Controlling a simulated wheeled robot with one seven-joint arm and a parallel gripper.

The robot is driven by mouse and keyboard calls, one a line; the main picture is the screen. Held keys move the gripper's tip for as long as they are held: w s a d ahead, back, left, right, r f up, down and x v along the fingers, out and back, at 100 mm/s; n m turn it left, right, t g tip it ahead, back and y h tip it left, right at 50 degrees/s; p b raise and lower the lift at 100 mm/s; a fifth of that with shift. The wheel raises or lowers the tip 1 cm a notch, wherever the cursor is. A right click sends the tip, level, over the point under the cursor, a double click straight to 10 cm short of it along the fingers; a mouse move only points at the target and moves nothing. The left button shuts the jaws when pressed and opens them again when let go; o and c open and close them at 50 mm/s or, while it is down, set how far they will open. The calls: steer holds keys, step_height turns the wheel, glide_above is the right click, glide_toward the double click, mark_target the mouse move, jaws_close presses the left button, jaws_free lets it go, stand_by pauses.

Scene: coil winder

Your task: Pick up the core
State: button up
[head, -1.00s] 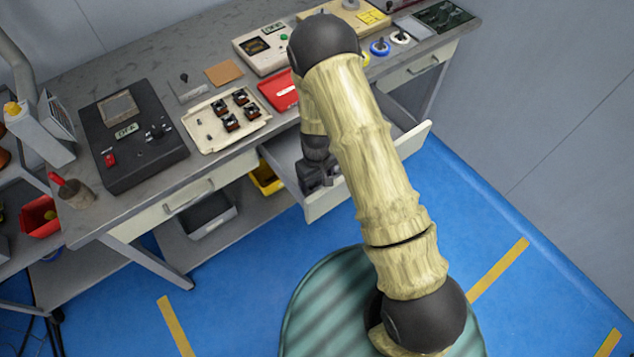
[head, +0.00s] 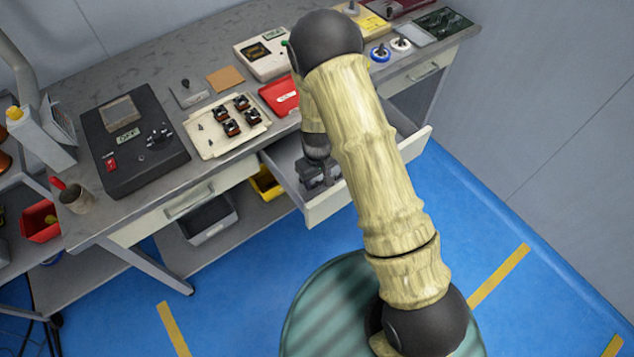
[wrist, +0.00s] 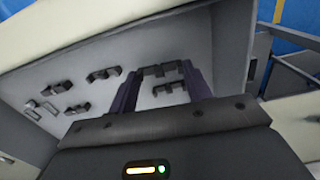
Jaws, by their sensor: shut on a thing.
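My gripper (head: 317,176) is down inside the open drawer (head: 352,198) of the bench. In the wrist view my gripper (wrist: 161,77) has its two dark fingers on either side of a dark grey, E-shaped core (wrist: 163,69) and is shut on it. The core spans between the fingertips, close to the drawer floor; I cannot tell whether it still touches the floor. In the head view the core is hidden by my gripper and arm. Several similar dark cores lie loose on the drawer floor, such as one (wrist: 104,73) left of the fingers.
The drawer's pale walls rise close around my gripper. Above it on the bench (head: 215,175) stand a cream tray (head: 205,143) with several small coil parts, a red case (head: 280,96) and a black device (head: 130,150).

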step_height(320, 180, up, 7)
steer(key=shift+r, duration=0.1)
stand_by(0.7)
